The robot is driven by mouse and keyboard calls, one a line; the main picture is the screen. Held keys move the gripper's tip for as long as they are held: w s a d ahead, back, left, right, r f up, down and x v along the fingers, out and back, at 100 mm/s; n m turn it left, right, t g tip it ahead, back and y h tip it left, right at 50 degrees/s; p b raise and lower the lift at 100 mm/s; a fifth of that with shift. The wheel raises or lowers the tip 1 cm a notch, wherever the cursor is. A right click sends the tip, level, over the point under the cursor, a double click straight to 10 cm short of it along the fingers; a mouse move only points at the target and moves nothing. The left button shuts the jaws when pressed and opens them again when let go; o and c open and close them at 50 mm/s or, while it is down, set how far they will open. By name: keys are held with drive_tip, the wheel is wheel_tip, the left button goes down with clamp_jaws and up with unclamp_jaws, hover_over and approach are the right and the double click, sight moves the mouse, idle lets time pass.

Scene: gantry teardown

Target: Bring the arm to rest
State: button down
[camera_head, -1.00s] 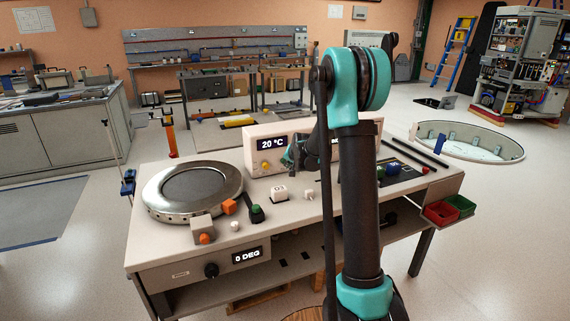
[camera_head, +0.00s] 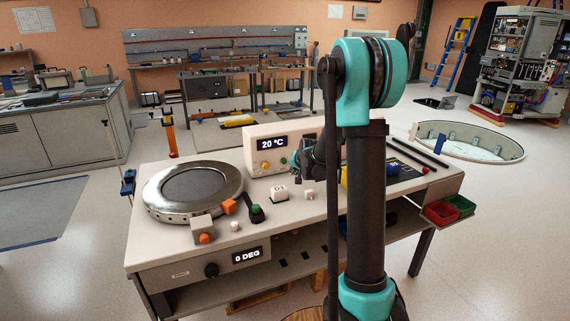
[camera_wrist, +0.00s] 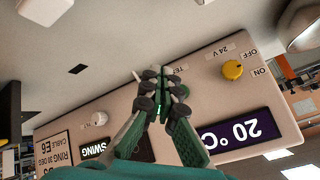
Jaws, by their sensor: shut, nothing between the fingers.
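My arm (camera_head: 365,200) stands upright in the right middle of the head view, its teal elbow at the top. My gripper (camera_head: 299,172) is partly hidden and hangs in front of the white control box (camera_head: 252,163), above the bench top. In the wrist view my gripper (camera_wrist: 158,82) has its dark, jointed fingers drawn together with nothing held. The panel of the control box (camera_wrist: 110,120) lies beyond the fingertips, upside down. Whether the fingers touch it I cannot tell.
A round metal ring unit (camera_head: 193,190) sits on the bench (camera_head: 310,225) at left. The box has a yellow knob (camera_wrist: 232,69) and a 20 °C display (camera_wrist: 231,133). Red and green bins (camera_head: 441,213) hang at the bench's right end. Open floor surrounds the bench.

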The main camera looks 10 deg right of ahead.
drive_tip(key=s+n, duration=0.1)
drive_tip(key=s, duration=0.5)
drive_tip(key=s+g, duration=0.1)
drive_tip(key=s, duration=0.5)
drive_tip(key=s+n, duration=0.1)
drive_tip(key=s, duration=0.5)
drive_tip(key=shift+s+d+r+n+g, duration=0.15)
drive_tip(key=shift+r+n+g, duration=0.15)
drive_tip(key=shift+r+g, duration=0.1)
drive_tip(key=s+f+n+g, duration=0.1)
drive_tip(key=s+f, duration=0.1)
drive_tip(key=s, duration=0.9)
drive_tip(key=s+d+f+n+g+h, duration=0.1)
drive_tip(key=s+f+n, duration=0.1)
drive_tip(key=s, duration=0.9)
drive_tip(key=shift+s+d+f+g, duration=0.2)
drive_tip(key=shift+s+f+g, duration=0.15)
drive_tip(key=shift+f, duration=0.5)
drive_tip(key=c, duration=2.3)
unclamp_jaws()
